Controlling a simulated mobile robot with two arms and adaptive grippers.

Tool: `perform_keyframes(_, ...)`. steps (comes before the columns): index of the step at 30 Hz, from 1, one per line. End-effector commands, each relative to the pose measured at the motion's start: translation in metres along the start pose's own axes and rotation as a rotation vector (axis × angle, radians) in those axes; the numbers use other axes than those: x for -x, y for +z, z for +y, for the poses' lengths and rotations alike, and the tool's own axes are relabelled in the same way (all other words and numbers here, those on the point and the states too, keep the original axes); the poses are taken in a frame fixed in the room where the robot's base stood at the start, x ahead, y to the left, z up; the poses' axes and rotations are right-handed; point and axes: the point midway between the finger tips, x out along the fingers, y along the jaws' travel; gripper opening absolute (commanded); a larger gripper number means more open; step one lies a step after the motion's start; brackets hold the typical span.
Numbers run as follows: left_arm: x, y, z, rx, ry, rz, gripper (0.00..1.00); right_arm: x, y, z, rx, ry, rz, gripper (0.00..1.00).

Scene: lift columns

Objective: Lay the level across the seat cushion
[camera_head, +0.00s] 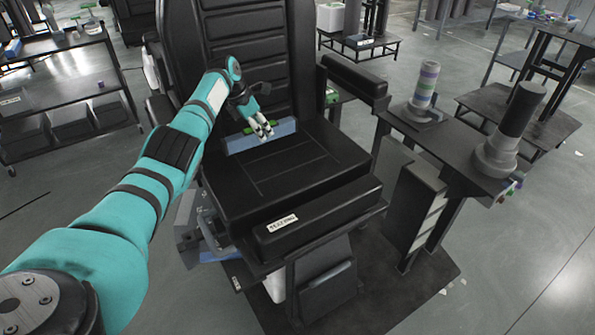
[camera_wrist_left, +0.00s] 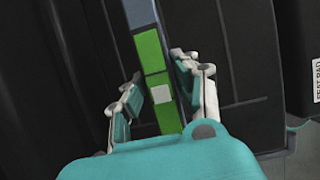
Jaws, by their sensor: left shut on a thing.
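The level is a long bar, blue with green parts. In the head view the level (camera_head: 242,142) lies crosswise over the rear of the black seat cushion (camera_head: 305,165), just in front of the backrest. Whether it touches the cushion is hard to tell. My left gripper (camera_head: 262,130) is shut on the level near its middle, reaching in from above. In the left wrist view the fingers (camera_wrist_left: 157,70) sit on either side of the green part of the level (camera_wrist_left: 150,52), with the dark cushion (camera_wrist_left: 245,60) behind. My right gripper is not in view.
The padded backrest (camera_head: 247,45) rises behind the level. A labelled front pad (camera_head: 318,215) edges the cushion. The cushion's middle is clear.

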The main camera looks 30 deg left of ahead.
Motion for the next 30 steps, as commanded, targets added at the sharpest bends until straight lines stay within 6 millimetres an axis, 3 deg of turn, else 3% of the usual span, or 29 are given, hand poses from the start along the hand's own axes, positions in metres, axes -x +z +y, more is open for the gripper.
perform_keyframes(9, -0.009, 0.019, -0.065, -0.008, -0.002, 0.001, 0.0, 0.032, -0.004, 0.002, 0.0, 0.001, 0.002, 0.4)
perform_keyframes(16, -0.021, 0.033, -0.115, -0.004, -0.003, 0.0, 0.0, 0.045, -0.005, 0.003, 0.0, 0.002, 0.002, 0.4)
perform_keyframes(25, -0.029, 0.041, -0.145, -0.004, -0.003, -0.001, 0.0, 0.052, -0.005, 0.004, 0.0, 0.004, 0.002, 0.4)
perform_keyframes(30, -0.054, 0.029, -0.145, 0.001, -0.003, 0.002, 0.0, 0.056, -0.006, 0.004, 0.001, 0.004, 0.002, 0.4)
